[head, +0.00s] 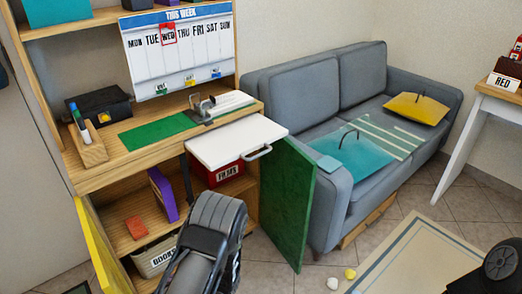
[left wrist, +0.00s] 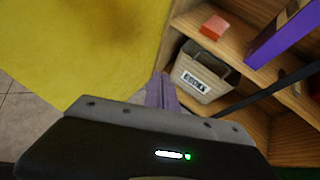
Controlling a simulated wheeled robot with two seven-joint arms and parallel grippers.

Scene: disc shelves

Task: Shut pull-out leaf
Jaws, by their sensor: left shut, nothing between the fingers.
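The pull-out leaf (head: 236,141) is a white board with a grey bar handle (head: 258,152) on its front edge. In the head view it sticks out from under the wooden desk top, above the lower shelves. My left arm stands below and in front of it. In the left wrist view my left gripper (left wrist: 162,91) is shut and empty, pointing at the lower shelves beside the yellow door (left wrist: 75,45). It is not touching the leaf, which is outside that view. My right gripper is out of view; only a dark part of mine shows at the lower right.
A green door (head: 287,205) stands open right of the leaf, close to the grey sofa (head: 330,210). The lower shelves hold a red FILMS box (head: 222,175), a purple book (head: 162,194) and a BOOKS basket (head: 153,258). Small balls lie on the floor.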

